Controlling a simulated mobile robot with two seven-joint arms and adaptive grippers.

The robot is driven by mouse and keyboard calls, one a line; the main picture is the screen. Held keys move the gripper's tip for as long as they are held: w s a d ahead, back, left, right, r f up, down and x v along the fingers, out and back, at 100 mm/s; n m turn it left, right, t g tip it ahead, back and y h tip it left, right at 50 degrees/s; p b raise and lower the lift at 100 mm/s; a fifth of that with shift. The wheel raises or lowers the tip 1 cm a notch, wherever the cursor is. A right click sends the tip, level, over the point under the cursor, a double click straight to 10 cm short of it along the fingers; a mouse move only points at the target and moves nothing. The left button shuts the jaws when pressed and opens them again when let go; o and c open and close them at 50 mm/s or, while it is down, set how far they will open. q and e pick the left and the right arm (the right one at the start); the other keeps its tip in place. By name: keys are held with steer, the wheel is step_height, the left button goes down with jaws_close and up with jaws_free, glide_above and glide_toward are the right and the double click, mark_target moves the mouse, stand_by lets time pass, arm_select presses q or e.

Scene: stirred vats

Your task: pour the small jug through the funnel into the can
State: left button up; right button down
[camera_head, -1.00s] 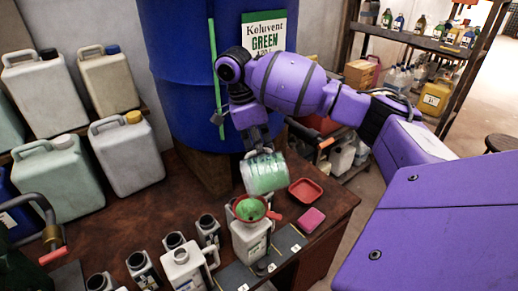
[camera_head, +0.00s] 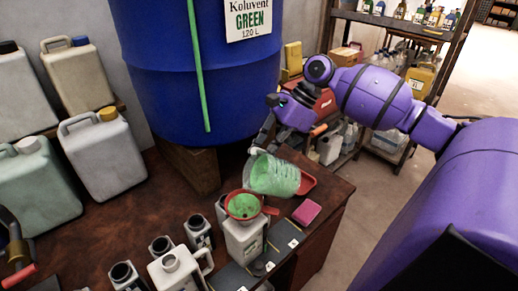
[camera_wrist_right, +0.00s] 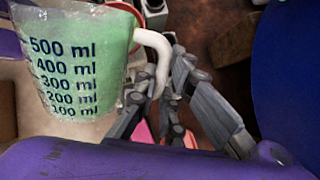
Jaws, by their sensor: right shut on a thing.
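The small jug (camera_head: 274,176) is clear, with a pale handle and green liquid inside. It is tipped on its side close above the red funnel (camera_head: 243,206). Green liquid shows in the funnel's bowl; I cannot make out a stream. The funnel sits on top of the pale can (camera_head: 244,240); its spout is hidden. My right gripper (camera_head: 258,146) is shut on the jug's handle. The wrist view shows the jug's millilitre marks (camera_wrist_right: 72,75) and my right gripper's fingers (camera_wrist_right: 166,98) at the handle. My left gripper is not in view.
A red tray (camera_head: 307,184) and a pink sponge (camera_head: 306,212) lie right of the can near the table edge. Several dark-mouthed containers (camera_head: 199,232) and a white jug (camera_head: 178,270) stand to the left. A blue vat (camera_head: 190,90) rises behind.

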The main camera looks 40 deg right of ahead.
steer(key=shift+s+d+f+t+y+b, duration=0.1)
steer(key=shift+f+t+y+b, duration=0.3)
steer(key=shift+y+b, duration=0.4)
steer(key=shift+r+y+p, duration=0.7)
steer(key=shift+r+p, duration=0.05)
steer(key=shift+p, duration=0.25)
steer(key=shift+w+a+f+t+y+p, duration=0.1)
steer(key=shift+a+f+t+y+p, duration=0.05)
steer(key=shift+t+y+p, duration=0.3)
steer(key=shift+w+a+f+t+y+p, duration=0.1)
steer(key=shift+t+y+p, duration=0.1)
steer(key=shift+y, duration=0.35)
steer(key=shift+a+f+t+y, duration=0.1)
steer(key=shift+f+t+y, duration=0.2)
steer(key=shift+y, duration=0.3)
steer(key=y, duration=0.1)
steer(key=a+f+t+y, duration=0.1)
steer(key=f+y+b, duration=0.1)
steer(key=shift+w+a+f+y, duration=0.2)
steer(key=shift+w+y, duration=0.1)
steer(key=shift+a+r+t+y, duration=0.15)
steer(key=shift+t+y, duration=0.1)
steer(key=shift+y, duration=0.05)
step_height(320, 180, up, 2)
steer(key=shift+n+p, duration=0.3)
steer(key=shift+p, duration=0.25)
steer(key=shift+r, duration=0.15)
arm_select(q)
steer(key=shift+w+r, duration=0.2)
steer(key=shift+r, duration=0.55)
